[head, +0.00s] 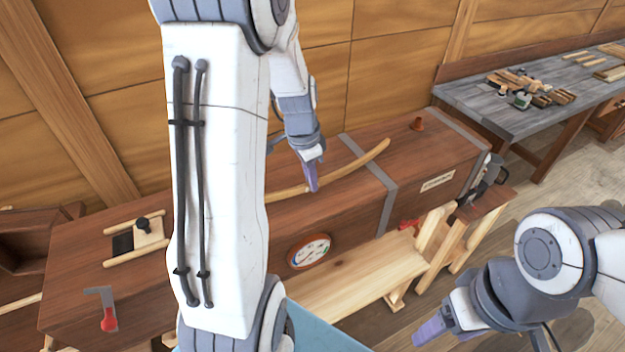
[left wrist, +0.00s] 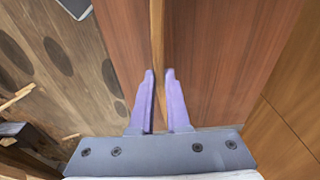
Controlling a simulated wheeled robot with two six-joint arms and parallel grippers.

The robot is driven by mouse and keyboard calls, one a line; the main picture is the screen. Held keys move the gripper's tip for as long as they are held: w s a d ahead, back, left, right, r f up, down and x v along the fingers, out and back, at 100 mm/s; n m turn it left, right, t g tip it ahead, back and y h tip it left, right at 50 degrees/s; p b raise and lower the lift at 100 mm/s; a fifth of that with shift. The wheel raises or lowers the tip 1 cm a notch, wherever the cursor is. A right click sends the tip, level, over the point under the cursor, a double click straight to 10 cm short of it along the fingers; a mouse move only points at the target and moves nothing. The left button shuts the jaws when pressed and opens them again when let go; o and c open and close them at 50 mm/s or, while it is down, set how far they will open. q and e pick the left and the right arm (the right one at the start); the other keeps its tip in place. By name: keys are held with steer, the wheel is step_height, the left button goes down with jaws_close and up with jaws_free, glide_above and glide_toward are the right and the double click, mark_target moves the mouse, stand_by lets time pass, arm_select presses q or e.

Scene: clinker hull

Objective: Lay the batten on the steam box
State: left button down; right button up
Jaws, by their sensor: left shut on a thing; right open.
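The batten (head: 352,170) is a thin, pale, slightly curved strip over the top of the steam box; my left arm hides its left part. The steam box (head: 300,217) is a long dark brown wooden chest with grey straps and a round dial on its front. My left gripper (head: 312,185) is shut on the batten, just over the lid. In the left wrist view the batten (left wrist: 157,45) runs away from between the purple fingers (left wrist: 160,75). I cannot tell whether the batten touches the lid. My right gripper (head: 432,330) is open and empty, low at the right, away from the box.
A pale wooden bench (head: 365,268) stands before the box. A small sliding hatch (head: 138,240) with a black knob and a red-tipped gauge (head: 108,315) are at the box's left. A grey workbench (head: 470,100) holds tools at the back right.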

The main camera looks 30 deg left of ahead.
arm_select(q)
step_height(320, 180, down, 2)
steer(key=shift+f, duration=0.1)
steer(key=shift+f, duration=0.15)
steer(key=c, duration=1.3)
jaws_free()
steer(key=shift+f, duration=0.1)
steer(key=o, duration=0.4)
steer(key=shift+r, duration=0.2)
